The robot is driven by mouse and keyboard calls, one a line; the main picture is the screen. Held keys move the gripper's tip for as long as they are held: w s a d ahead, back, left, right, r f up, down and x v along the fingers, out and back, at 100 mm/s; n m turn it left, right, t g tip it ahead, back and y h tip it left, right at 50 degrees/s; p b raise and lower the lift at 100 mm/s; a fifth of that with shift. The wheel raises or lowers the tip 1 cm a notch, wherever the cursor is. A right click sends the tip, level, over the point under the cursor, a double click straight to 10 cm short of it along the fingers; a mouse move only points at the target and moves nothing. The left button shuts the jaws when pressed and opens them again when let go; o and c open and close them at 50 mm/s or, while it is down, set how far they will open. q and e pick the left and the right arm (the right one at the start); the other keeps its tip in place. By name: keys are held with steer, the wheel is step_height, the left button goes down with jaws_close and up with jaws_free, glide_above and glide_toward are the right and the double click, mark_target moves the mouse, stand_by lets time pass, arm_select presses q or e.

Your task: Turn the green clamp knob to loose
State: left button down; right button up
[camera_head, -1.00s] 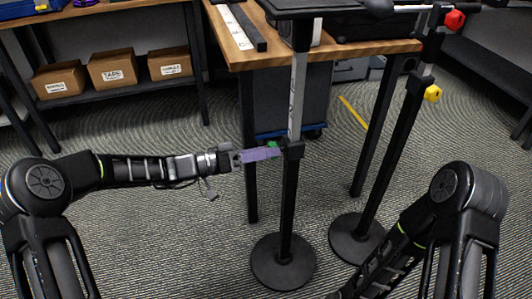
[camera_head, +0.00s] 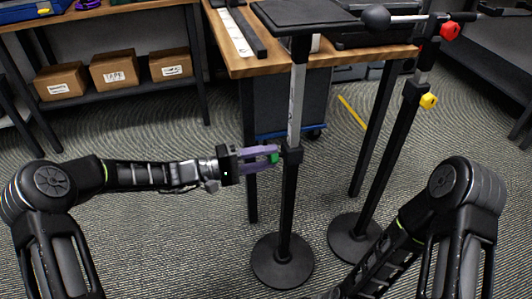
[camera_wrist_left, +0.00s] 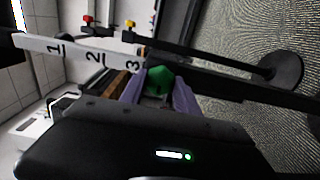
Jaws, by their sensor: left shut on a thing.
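The green clamp knob (camera_head: 274,158) sits on the left side of the black collar (camera_head: 291,156) of the nearer stand. My left gripper (camera_head: 270,158) reaches in level from the left, its two purple fingers one above the other, shut on the knob. In the left wrist view the green knob (camera_wrist_left: 166,82) shows between the fingers (camera_wrist_left: 158,92). The stand's pale inner post (camera_head: 297,95) rises from the collar to a black plate (camera_head: 305,14); its numbers 1, 2 and 3 show in the left wrist view. My right gripper is out of view.
A second stand with a yellow knob (camera_head: 428,101) and a red knob (camera_head: 450,31) stands to the right. Round bases (camera_head: 282,262) rest on the floor. A wooden table (camera_head: 240,62) is behind; a shelf with cardboard boxes (camera_head: 116,69) is at the back left.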

arm_select(q)
steer(key=shift+n+p, duration=0.45)
steer(key=shift+n, duration=0.55)
steer(key=c, duration=0.9)
jaws_free()
steer(key=p+v, duration=0.1)
steer(key=v, duration=0.6)
steer(key=shift+s+a, duration=0.1)
steer(key=shift+a, duration=0.25)
